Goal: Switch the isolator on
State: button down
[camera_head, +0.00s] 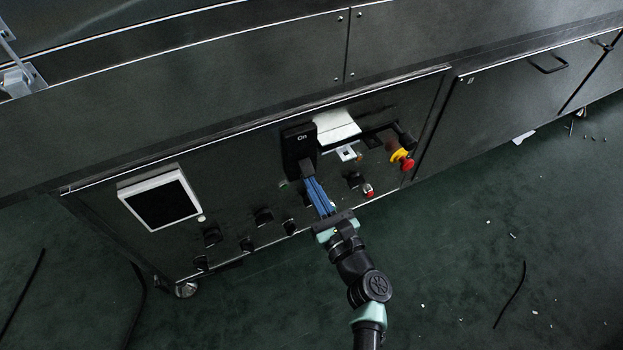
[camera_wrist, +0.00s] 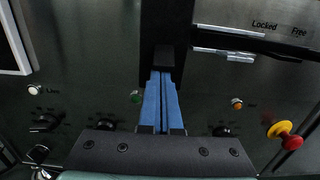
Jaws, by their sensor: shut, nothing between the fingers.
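The isolator (camera_head: 296,137) is a black upright block on the dryer's dark control panel, with the word "On" near its top. In the wrist view a black lever end (camera_wrist: 164,55) sticks out from the dark isolator column, right at the tips of my fingers. My gripper (camera_head: 308,182) has blue fingers, shut together and empty, pointing up at the lower part of the isolator. In the wrist view my gripper (camera_wrist: 162,76) meets or nearly meets the lever's underside; I cannot tell if they touch. The isolator's lower part is partly hidden by my fingers.
A white-framed screen (camera_head: 160,200) is on the left. Several black knobs (camera_head: 263,216) line the panel below. A light-coloured box (camera_head: 336,126) with a latch marked "Locked" and "Free" is right of the isolator. A red-and-yellow emergency stop (camera_head: 402,160) is further right. The green floor is open in front.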

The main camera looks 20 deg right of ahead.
aim_at(309, 175)
jog(key=shift+r+p, duration=0.35)
jog(key=shift+p, duration=0.5)
jog(key=r+g+p, duration=0.1)
jog(key=p, duration=0.2)
jog(key=g+p, duration=0.1)
jog(key=p, duration=0.3)
jog(key=shift+s+r, duration=0.3)
jog(key=shift+r, duration=0.1)
jog(key=r+g+p, duration=0.1)
jog(key=g+p, duration=0.1)
jog(key=p, duration=0.5)
jog(key=shift+s+r, duration=0.1)
jog(key=g+p, duration=0.1)
jog(key=p, duration=0.3)
jog(key=shift+s+r+g+p, duration=0.1)
jog(key=shift+r+g+p, duration=0.2)
jog(key=shift+g+p, duration=0.1)
jog(key=shift+f+b, duration=0.35)
jog(key=shift+f, duration=0.15)
jog(key=shift+r+p, duration=0.75)
jog(key=shift+r, duration=0.05)
